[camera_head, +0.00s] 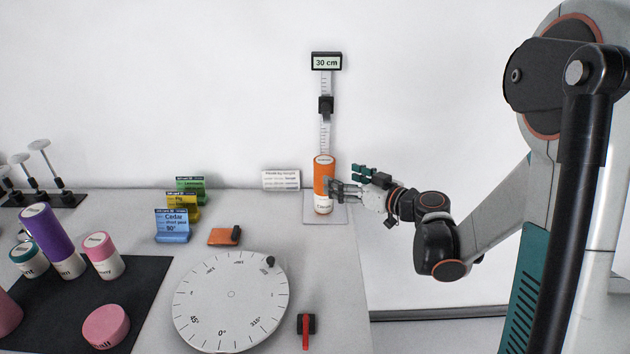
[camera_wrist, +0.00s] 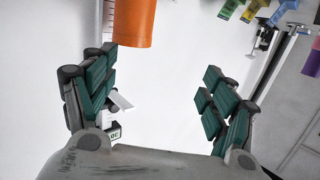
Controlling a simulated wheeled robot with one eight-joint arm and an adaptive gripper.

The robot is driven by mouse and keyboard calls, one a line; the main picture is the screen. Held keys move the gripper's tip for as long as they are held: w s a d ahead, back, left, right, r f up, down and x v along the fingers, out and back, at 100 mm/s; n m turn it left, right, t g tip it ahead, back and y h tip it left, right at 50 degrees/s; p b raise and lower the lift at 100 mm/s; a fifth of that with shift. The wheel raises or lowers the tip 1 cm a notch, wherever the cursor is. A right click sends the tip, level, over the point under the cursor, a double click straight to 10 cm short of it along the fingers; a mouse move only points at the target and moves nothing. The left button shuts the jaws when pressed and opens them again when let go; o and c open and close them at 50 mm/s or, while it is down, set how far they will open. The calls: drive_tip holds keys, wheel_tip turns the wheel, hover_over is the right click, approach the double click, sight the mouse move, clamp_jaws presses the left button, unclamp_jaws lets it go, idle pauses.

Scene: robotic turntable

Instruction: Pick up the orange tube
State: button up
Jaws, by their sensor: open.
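The orange tube (camera_head: 323,175) stands upright on the small base plate of a height gauge at the back right of the table. It has a pale labelled top and a white labelled band low down. My gripper (camera_head: 345,187) is at the tube's right side, with its fingers pointing left toward it; one finger overlaps the tube in the picture. In the wrist view the orange tube (camera_wrist: 132,20) enters from the top, ahead of the left finger. The open gripper (camera_wrist: 160,85) has nothing between its fingers. Contact cannot be told.
The height gauge (camera_head: 325,104) rises behind the tube, its display reading 30 cm. A white dial (camera_head: 231,294) lies in front. Coloured cards (camera_head: 171,226) and a white card (camera_head: 281,180) stand to the left. A black mat (camera_head: 130,300) with several cylinders is further left.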

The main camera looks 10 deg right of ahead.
drive_tip(key=w+d+f+t, duration=0.1)
drive_tip(key=d+f+t, duration=0.1)
drive_tip(key=d+f, duration=0.15)
drive_tip(key=b, duration=0.2)
approach(324, 160)
drive_tip(key=w, duration=0.1)
drive_tip(key=w+a+f, duration=0.1)
drive_tip(key=w, duration=0.1)
drive_tip(key=shift+w+a+f, duration=0.15)
drive_tip(key=shift+w+a, duration=0.05)
drive_tip(key=shift+a, duration=0.2)
drive_tip(key=shift+b+x, duration=0.6)
drive_tip(key=shift+x, duration=2.6)
drive_tip(key=shift+d+r, duration=0.1)
drive_tip(key=shift+r, duration=0.15)
drive_tip(key=c, duration=1.8)
drive_tip(key=shift+o, duration=0.2)
